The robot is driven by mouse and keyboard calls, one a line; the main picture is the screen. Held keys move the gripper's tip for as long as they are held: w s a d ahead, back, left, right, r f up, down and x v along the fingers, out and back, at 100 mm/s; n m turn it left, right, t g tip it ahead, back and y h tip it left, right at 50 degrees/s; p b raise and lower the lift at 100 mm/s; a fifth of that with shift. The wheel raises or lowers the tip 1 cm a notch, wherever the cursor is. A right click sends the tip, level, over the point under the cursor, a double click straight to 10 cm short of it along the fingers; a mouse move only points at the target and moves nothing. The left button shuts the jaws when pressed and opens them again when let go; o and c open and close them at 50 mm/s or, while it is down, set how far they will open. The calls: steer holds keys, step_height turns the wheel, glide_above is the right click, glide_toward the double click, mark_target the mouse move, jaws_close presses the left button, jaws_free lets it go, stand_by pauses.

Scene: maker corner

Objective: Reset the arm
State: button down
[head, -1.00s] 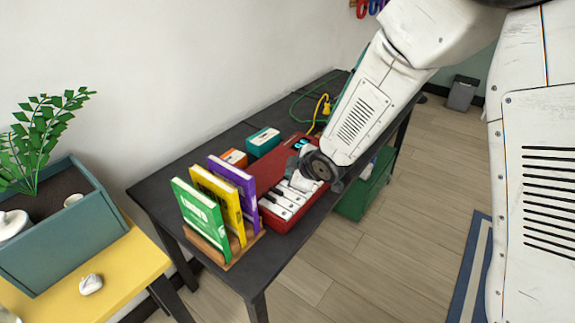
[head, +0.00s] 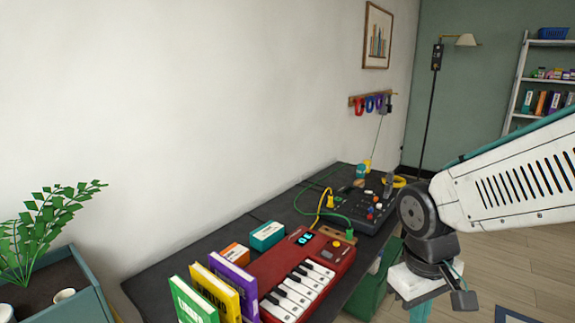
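My arm enters the head view from the right. Its dark wrist joint hangs beside the right edge of the dark table (head: 190,255), and my gripper (head: 440,290) is below it, out over the floor. The gripper is seen from behind and above, and its fingertips are not clear, so I cannot tell whether it is open or shut. No held thing can be made out.
A red keyboard (head: 325,262), books (head: 190,300), small boxes (head: 267,235) and a black mixer (head: 372,208) with cables stand on the table. A green crate (head: 365,295) is under its right side. A plant (head: 45,235) stands at left; a lamp (head: 434,90) and shelf (head: 520,85) are behind.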

steer(key=s+d+r+m+t+y, duration=0.1)
steer(key=s+d+r+m, duration=0.2)
steer(key=s+r, duration=0.6)
steer(key=shift+s+d+m+t, duration=0.35)
steer(key=shift+s+d, duration=0.3)
steer(key=shift+s, duration=0.25)
